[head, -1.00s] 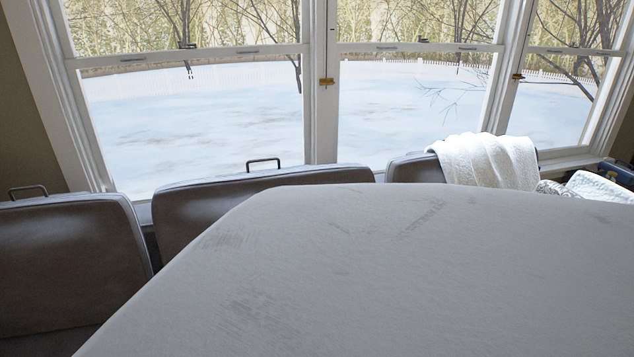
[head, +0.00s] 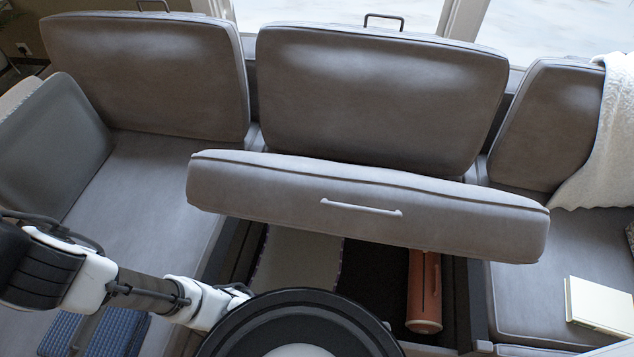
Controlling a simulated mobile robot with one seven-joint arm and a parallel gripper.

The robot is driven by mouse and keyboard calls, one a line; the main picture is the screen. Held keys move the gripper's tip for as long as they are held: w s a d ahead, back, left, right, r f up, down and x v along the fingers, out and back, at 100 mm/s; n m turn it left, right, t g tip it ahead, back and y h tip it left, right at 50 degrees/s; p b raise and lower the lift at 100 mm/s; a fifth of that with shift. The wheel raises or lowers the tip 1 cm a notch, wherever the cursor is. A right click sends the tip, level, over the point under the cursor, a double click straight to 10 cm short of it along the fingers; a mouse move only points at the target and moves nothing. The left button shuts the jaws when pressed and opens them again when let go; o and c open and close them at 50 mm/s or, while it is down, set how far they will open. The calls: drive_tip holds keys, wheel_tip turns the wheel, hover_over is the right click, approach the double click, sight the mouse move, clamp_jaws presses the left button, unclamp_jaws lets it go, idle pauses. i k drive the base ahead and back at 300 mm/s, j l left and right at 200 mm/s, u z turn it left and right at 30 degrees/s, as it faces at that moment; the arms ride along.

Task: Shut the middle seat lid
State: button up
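The middle seat lid (head: 370,213) is a grey padded cushion with a pale bar handle on its front face. It is partly open, tilted, with its front edge raised above the seat box (head: 385,285). The box shows below it, dark inside, holding an orange-red cylinder (head: 424,290) and a pale flat piece (head: 300,262). My arm comes in from the left, below the lid's left end. Its far end goes behind a round black part at the bottom, so my gripper's fingers are hidden. I see no contact between the arm and the lid.
Grey backrests (head: 380,95) with handles stand behind the seats. The left seat (head: 150,190) has a side cushion (head: 55,145) and a blue woven item (head: 95,332). The right seat (head: 540,265) holds a cream book (head: 600,306); a white throw (head: 607,130) hangs over its backrest.

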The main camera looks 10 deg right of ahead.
sight(390, 207)
drive_tip(key=z, duration=0.45)
drive_tip(key=k+l+z, duration=0.2)
drive_tip(key=k, duration=0.65)
drive_tip(key=k+j, duration=0.05)
drive_tip(key=j, duration=0.05)
